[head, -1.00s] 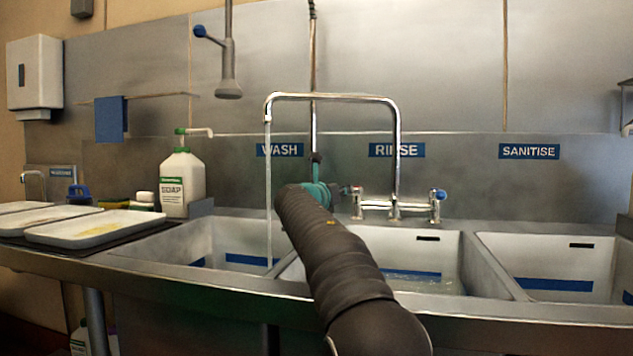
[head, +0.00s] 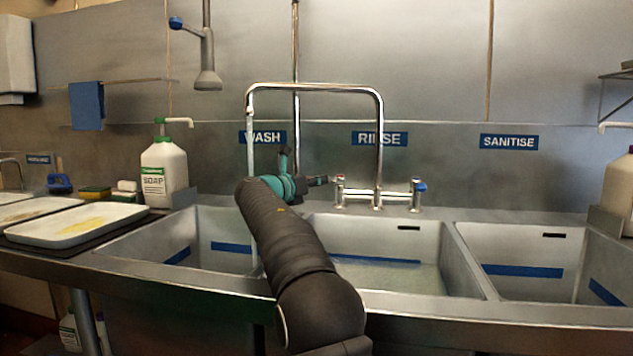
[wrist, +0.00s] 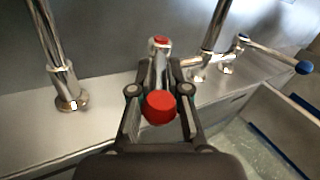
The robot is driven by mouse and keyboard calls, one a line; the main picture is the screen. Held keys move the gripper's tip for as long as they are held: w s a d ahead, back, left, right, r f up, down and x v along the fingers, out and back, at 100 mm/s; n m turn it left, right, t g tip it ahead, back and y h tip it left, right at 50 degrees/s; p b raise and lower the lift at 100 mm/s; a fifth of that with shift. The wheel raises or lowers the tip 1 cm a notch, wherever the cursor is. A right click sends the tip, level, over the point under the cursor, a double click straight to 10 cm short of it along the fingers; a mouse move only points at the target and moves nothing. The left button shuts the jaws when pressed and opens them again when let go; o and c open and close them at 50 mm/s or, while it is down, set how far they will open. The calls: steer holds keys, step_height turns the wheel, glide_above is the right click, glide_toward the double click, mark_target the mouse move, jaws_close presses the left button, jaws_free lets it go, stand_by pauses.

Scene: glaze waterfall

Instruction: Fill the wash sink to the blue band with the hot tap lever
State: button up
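The tap (head: 378,140) has a tall bent spout over the wash sink (head: 212,225). A thin stream (head: 250,160) falls from the spout into that sink. A blue band (head: 231,247) shows on its inner wall. The water level there cannot be made out, as my arm covers part of the sink. The hot tap lever (wrist: 160,107) has a red end and sits between my fingers in the wrist view. My gripper (wrist: 160,110) is open around it, with a gap on both sides.
The blue-tipped cold lever (head: 419,187) is at the tap's right. The rinse sink (head: 470,265) holds water; the sanitise sink (head: 585,235) is to its right. A soap bottle (head: 163,172) and trays (head: 75,222) stand left. A hanging sprayer (head: 207,70) is above.

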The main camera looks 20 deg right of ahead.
steer(key=shift+o, duration=1.4)
steer(key=shift+d, duration=0.1)
steer(key=shift+a, duration=0.2)
steer(key=shift+s+a, duration=0.15)
steer(key=shift+a, duration=0.2)
steer(key=v, duration=1.1)
steer(key=shift+s+d, duration=0.1)
